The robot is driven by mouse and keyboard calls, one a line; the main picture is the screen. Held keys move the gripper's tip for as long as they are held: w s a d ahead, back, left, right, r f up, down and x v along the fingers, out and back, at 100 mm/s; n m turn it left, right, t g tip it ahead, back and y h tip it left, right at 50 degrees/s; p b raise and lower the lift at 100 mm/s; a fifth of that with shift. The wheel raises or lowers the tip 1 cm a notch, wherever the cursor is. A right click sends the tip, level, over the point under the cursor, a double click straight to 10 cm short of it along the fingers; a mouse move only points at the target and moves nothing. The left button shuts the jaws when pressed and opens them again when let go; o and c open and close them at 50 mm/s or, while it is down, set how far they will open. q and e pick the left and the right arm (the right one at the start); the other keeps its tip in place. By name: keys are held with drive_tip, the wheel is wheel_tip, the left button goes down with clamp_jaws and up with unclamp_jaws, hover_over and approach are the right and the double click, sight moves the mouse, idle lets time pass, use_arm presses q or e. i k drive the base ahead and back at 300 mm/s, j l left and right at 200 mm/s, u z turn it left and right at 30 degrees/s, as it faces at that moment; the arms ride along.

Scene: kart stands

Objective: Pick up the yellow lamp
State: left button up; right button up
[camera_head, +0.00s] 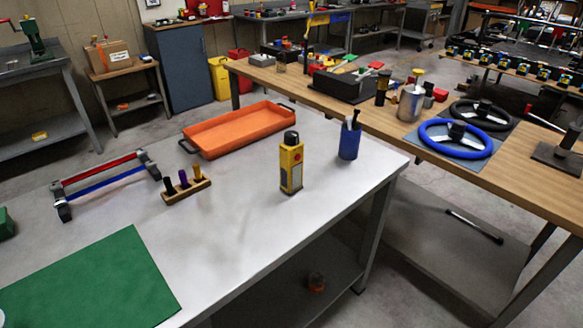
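The yellow lamp (291,166) stands upright on the grey metal table (235,215), right of the middle. It has a black cap on top, a red mark below it and a pale panel on its front face. Nothing touches it and it is fully in view. Neither of my grippers shows in the head view.
A blue cup (349,142) holding tools stands right of the lamp, near the table's right edge. An orange tray (240,128) lies behind. A wooden rack (186,190) and a red and blue bar frame (107,182) are left; a green mat (98,282) lies front left.

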sight(290, 170)
drive_tip(key=l+z, duration=0.3)
drive_tip(key=z, duration=0.15)
drive_tip(key=i+l+z, duration=0.1)
drive_tip(key=l+z, duration=0.15)
drive_tip(key=z, duration=0.15)
